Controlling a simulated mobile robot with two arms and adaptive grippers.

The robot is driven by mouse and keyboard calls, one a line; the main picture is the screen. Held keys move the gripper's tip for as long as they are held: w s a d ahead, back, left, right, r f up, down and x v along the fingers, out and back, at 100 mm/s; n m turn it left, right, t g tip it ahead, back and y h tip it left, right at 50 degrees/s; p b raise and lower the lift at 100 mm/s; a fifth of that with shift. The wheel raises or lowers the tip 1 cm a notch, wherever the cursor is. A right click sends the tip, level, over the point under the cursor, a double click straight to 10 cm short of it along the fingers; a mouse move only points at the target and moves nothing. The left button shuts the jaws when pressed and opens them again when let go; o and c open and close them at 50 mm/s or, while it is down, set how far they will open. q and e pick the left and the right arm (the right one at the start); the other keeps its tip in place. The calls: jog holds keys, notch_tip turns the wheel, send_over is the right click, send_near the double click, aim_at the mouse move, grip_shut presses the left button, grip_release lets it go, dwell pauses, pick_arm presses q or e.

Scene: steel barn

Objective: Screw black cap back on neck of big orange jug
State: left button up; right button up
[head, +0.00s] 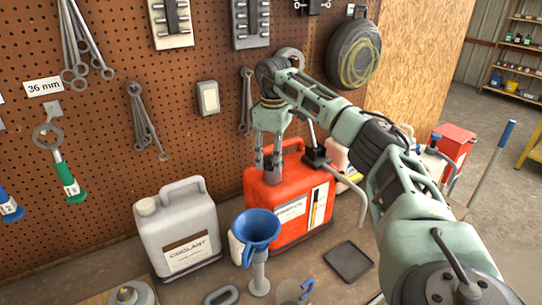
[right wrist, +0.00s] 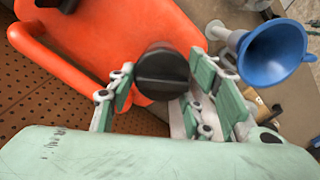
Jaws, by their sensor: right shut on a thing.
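The big orange jug (head: 281,187) stands upright on the bench with a white label on its front. In the right wrist view, its orange body and handle (right wrist: 47,57) fill the upper left. My right gripper (head: 268,165) points down over the jug's top left, at the neck. It is shut on the black cap (right wrist: 163,72), which sits between the fingers with a ridge across its top. The neck is hidden below the cap and fingers, so I cannot tell how the cap sits on it. My left gripper is not in view.
A grey coolant jug (head: 178,230) stands left of the orange jug. A blue funnel (head: 258,228) stands close in front, and also shows in the right wrist view (right wrist: 272,52). A flat black tray (head: 348,262) lies at front right. A pegboard (head: 105,110) with tools rises behind.

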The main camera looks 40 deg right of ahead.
jog(key=shift+r+m, duration=0.1)
jog(key=shift+m, duration=0.7)
jog(key=o, duration=1.2)
jog(key=c, duration=0.7)
